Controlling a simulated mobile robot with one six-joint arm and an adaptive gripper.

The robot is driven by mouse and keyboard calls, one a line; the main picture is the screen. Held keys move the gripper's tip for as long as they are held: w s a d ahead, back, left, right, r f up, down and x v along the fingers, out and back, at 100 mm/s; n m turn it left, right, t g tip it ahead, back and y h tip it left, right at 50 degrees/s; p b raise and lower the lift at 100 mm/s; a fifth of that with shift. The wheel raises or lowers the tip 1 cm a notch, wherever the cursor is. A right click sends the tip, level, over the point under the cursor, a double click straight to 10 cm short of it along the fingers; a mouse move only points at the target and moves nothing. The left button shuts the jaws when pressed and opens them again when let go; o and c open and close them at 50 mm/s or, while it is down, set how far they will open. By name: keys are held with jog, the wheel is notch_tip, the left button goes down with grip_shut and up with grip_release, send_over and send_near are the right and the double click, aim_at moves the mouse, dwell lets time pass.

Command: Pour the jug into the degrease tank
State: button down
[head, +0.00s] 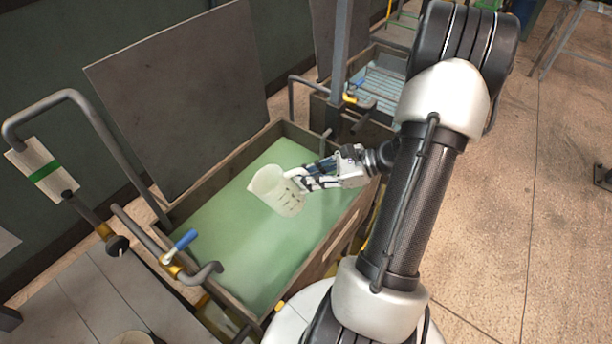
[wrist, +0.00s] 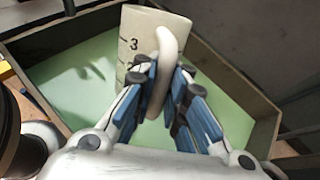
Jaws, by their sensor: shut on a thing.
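The white jug (head: 275,191) has dark measuring marks and is held over the green liquid of the tank. In the head view it looks slightly tilted; whether anything is inside it cannot be seen. In the wrist view the jug (wrist: 148,45) shows a "3" mark and its pale handle (wrist: 163,75). My gripper (head: 301,181) is shut on the handle, with its blue-padded fingers on both sides in the wrist view (wrist: 160,90). The tank (head: 232,306), with a dark rim and pale green liquid, lies beneath the jug. A tag with a green band (head: 43,172) hangs at its left.
A pipe with a blue-handled valve (head: 180,246) reaches over the tank's near left rim. A dark panel (head: 180,90) stands behind the tank. A second tank (head: 375,85) lies beyond. Open floor (head: 545,200) lies right.

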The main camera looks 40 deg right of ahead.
aim_at(300, 169)
jog(key=shift+r+h+p, duration=0.3)
jog(key=shift+r+p, duration=0.1)
jog(key=shift+r, duration=0.1)
jog(key=shift+w+a+r+n+g+h+p, duration=0.1)
jog(key=shift+w+a+r+g+h+p, duration=0.1)
jog(key=shift+r+g+h+p, duration=0.5)
jog(key=shift+w+a+r+n+g+h+p, duration=0.1)
jog(key=shift+a+r+g+h+p, duration=0.15)
jog(key=shift+p, duration=0.7)
jog(key=shift+w+a+r+n+g+h+p, duration=0.15)
jog(key=shift+r+g+h+p, duration=0.3)
jog(key=shift+p, duration=0.4)
jog(key=shift+w+a+r+g+h+p, duration=0.15)
jog(key=shift+r+g+h+p, duration=0.15)
jog(key=shift+p, duration=0.4)
jog(key=shift+w+a+r+g+h+p, duration=0.1)
jog(key=shift+a+r+g+h+p, duration=0.15)
jog(key=shift+r+p, duration=0.35)
jog(key=shift+w+a+r+g+h+p, duration=0.1)
jog(key=shift+r+g+h+p, duration=0.2)
jog(key=shift+p, duration=0.5)
jog(key=shift+w+a+r+g+h+p, duration=0.5)
jog(key=shift+a+h+p, duration=0.3)
jog(key=shift+p, duration=0.85)
jog(key=shift+w+p, duration=0.15)
jog(key=shift+p, duration=0.3)
jog(key=shift+w+a+r+n+g+h+p, duration=0.25)
jog(key=shift+w+a+r+g+h+p, duration=0.5)
jog(key=shift+p, duration=1.55)
